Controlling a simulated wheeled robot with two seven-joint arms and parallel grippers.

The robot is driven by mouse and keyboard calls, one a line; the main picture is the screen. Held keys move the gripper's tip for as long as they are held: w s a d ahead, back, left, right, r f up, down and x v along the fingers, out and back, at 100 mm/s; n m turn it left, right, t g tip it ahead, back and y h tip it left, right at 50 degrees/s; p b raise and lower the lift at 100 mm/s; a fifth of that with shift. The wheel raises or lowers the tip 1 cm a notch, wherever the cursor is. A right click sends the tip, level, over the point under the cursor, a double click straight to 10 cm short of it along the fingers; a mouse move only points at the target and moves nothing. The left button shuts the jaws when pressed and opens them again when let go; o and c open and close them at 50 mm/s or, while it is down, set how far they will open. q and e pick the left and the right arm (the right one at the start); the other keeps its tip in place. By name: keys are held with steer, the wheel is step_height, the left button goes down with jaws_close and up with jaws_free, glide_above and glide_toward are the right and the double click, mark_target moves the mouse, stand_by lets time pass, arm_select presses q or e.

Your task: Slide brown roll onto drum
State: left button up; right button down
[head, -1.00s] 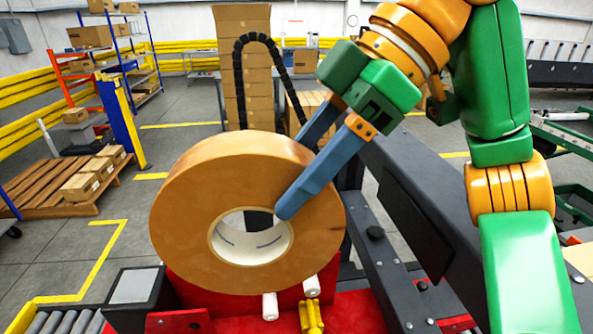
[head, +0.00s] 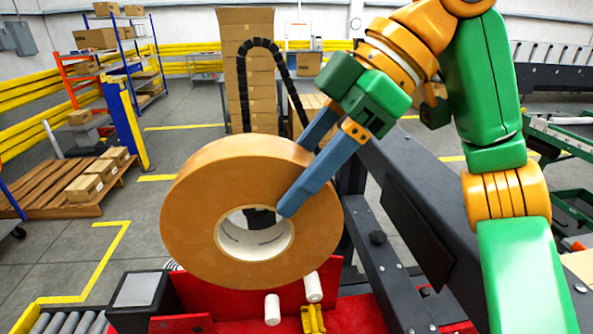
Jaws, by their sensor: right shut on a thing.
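The brown roll (head: 195,225) is a wide ring of tape with a white core, upright and facing me in the head view. My right gripper (head: 292,185) is shut on the roll's upper right side, with one blue finger across the front face and the other behind it. A dark part shows through the core opening, behind the roll. I cannot tell whether it is the drum, or whether the roll is around it. My left gripper is not in view.
A red machine base (head: 350,312) with two white pegs (head: 272,309) lies below the roll. A dark metal frame (head: 405,215) runs along the right. A stack of cardboard (head: 246,80) stands behind. Pallet and shelves are far left.

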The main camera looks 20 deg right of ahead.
steer(key=shift+w+d, duration=0.25)
steer(key=shift+w, duration=0.7)
steer(key=shift+w+d, duration=0.25)
steer(key=shift+w, duration=0.7)
steer(key=shift+r, duration=0.1)
steer(key=w, duration=0.2)
steer(key=w+d, duration=0.1)
steer(key=w, duration=0.1)
steer(key=shift+w+d, duration=0.15)
steer(key=shift+w, duration=0.1)
steer(key=shift+c, duration=1.3)
jaws_free()
steer(key=shift+o, duration=0.9)
steer(key=shift+s, duration=0.15)
